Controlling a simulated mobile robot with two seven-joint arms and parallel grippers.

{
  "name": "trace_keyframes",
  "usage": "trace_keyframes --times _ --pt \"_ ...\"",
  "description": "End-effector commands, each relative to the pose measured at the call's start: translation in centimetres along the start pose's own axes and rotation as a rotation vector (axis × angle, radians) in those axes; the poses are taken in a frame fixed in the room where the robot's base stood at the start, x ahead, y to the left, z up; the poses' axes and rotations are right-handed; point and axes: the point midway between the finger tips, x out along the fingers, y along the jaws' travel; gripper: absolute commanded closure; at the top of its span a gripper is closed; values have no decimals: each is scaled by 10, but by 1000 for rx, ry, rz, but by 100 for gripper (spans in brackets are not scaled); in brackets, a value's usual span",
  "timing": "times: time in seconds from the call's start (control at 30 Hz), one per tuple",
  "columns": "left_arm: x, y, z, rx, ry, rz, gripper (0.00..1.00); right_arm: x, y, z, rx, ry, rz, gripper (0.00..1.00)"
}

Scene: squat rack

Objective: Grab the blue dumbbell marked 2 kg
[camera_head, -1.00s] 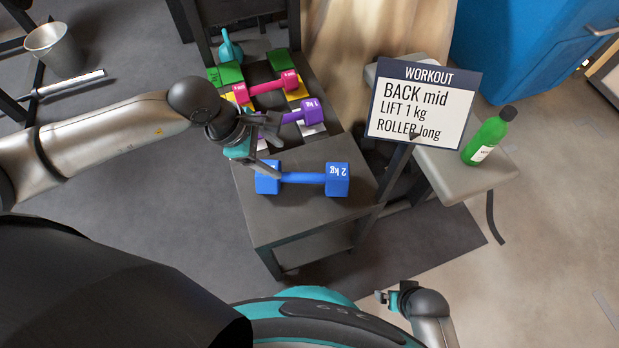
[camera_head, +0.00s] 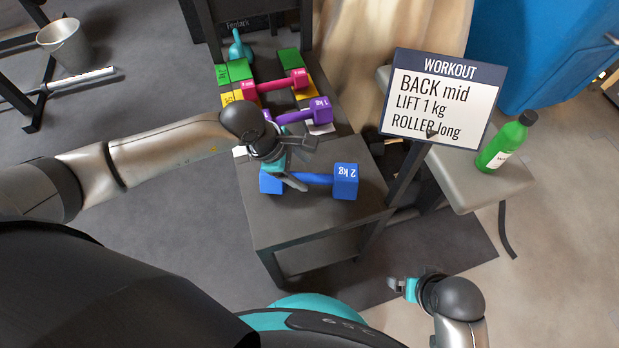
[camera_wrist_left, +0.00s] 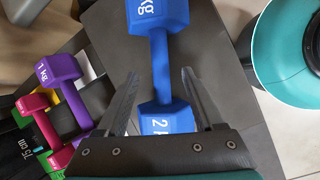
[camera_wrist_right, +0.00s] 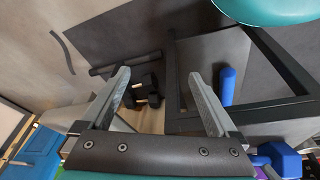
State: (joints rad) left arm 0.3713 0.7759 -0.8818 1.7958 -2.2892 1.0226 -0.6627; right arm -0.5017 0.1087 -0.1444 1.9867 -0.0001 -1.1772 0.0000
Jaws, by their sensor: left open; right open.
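The blue dumbbell marked 2 kg (camera_head: 345,181) lies on the near end of the dark bench (camera_head: 300,225). My left gripper (camera_head: 298,163) is open over its left part and hides some of the handle and left head. In the left wrist view the blue dumbbell (camera_wrist_left: 160,55) runs between the two open fingers (camera_wrist_left: 157,90), with one head near the palm and the other beyond the fingertips. I cannot tell whether the fingers touch it. My right gripper (camera_head: 400,286) is open and empty, low at the right, away from the bench.
A purple 1 kg dumbbell (camera_head: 300,115) and a pink dumbbell (camera_head: 275,86) lie behind, near green blocks (camera_head: 239,70). A workout sign (camera_head: 442,98) stands right of the blue dumbbell. A green bottle (camera_head: 507,142) stands on a grey seat (camera_head: 470,185).

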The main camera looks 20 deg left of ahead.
Motion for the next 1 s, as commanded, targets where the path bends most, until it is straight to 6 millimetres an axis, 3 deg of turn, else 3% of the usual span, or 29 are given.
trace_keyframes --times 0.23,0.7,1.0 --pt "12 0 0 0 -1 0 31 -10 1 -7 1 20 2 5" --pt "50 -1 -2 -1 0 0 31 -54 2 -26 3 89 6 5" --pt "53 -1 -1 0 -1 0 31 -60 2 -28 4 95 6 5"
